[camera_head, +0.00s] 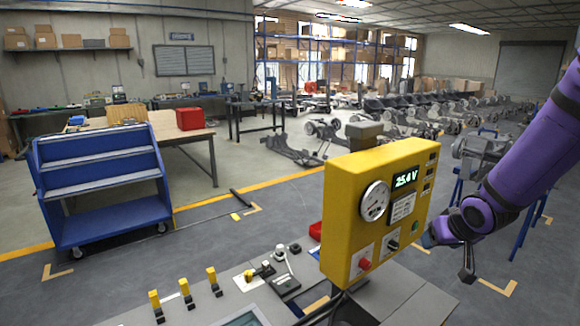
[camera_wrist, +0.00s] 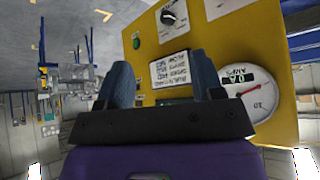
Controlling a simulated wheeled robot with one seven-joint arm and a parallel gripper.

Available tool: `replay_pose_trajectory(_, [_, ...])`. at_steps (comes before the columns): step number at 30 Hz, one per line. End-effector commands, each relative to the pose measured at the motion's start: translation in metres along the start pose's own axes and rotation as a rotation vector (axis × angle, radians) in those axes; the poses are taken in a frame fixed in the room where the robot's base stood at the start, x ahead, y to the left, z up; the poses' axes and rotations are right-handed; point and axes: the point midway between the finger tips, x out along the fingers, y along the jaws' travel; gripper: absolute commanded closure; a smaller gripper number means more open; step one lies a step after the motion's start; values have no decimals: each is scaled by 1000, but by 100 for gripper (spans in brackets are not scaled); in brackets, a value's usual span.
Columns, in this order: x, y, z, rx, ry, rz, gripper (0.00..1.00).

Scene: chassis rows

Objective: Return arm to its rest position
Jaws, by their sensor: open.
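My purple arm (camera_head: 520,165) reaches in from the right in the head view. My gripper (camera_wrist: 165,80) shows in the wrist view with its two blue-grey fingers spread apart and nothing between them. In the head view, the gripper end is just right of the yellow instrument panel (camera_head: 345,235), partly hidden behind its edge. The panel also fills the right of the wrist view (camera_wrist: 285,40), behind the fingers. I cannot tell whether the fingers touch it. The panel carries a round dial (camera_head: 374,201), a green display (camera_head: 405,180) reading about 25.4 V, and knobs.
A grey console (camera_head: 395,300) with yellow-topped levers (camera_head: 185,292) stands below the panel. A blue shelf cart (camera_head: 100,215) and a workbench with a red box (camera_head: 190,118) are at left. Chassis rows (camera_head: 440,110) fill the back right.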

Motion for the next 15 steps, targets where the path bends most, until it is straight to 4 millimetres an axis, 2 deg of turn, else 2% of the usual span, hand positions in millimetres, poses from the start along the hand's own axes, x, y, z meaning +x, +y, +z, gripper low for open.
replay_pose_trajectory(1, [-17,-1,-5,-14,1,30,39])
replay_pose_trajectory(6, [-66,-3,-8,-31,-25,113,39])
replay_pose_trajectory(15, [-156,-16,2,-26,-67,190,39])
